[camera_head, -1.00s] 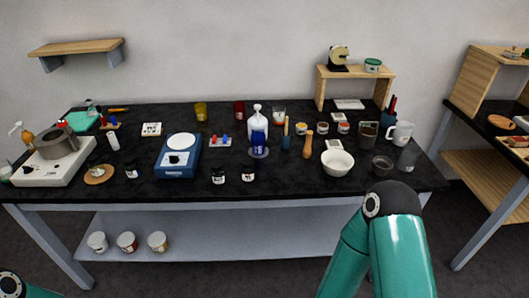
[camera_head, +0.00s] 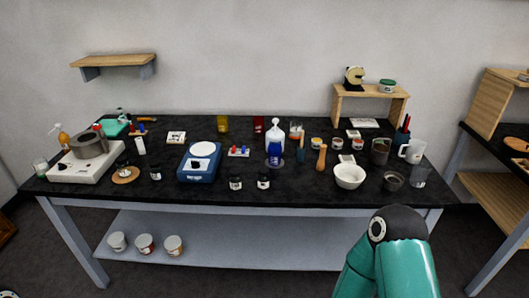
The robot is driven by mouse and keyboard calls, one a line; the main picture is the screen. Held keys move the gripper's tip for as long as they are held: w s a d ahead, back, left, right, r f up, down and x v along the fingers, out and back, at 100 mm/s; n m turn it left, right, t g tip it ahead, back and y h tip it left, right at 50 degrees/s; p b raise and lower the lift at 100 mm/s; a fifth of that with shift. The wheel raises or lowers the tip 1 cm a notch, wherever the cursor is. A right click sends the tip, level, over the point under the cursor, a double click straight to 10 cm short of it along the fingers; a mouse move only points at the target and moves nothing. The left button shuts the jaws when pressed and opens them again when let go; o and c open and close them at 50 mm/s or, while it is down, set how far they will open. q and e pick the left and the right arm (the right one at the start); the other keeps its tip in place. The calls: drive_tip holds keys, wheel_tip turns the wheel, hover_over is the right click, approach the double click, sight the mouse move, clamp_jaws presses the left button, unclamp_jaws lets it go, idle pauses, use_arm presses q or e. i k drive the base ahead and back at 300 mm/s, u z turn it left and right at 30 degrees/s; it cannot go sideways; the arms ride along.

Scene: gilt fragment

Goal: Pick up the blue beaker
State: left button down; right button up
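A small dark blue vessel (camera_head: 275,152), which looks like the blue beaker, stands upright on a dark round coaster (camera_head: 274,164) near the middle of the black worktop (camera_head: 322,192). It is directly in front of a white bottle (camera_head: 275,129), whose lower part it hides. A teal link of my own arm shows at the lower right, below the front of the table. Neither gripper is in view.
A blue scale (camera_head: 199,162) is left of the beaker. Wooden pestle-like pieces (camera_head: 321,158) and a white bowl (camera_head: 349,176) are to its right. Two small dark jars (camera_head: 263,181) stand in front. The front middle strip of worktop is mostly clear.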

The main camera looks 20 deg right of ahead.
sight(275, 154)
drive_tip(key=u, duration=0.2)
drive_tip(key=i, duration=1.45)
drive_tip(key=z, duration=0.3)
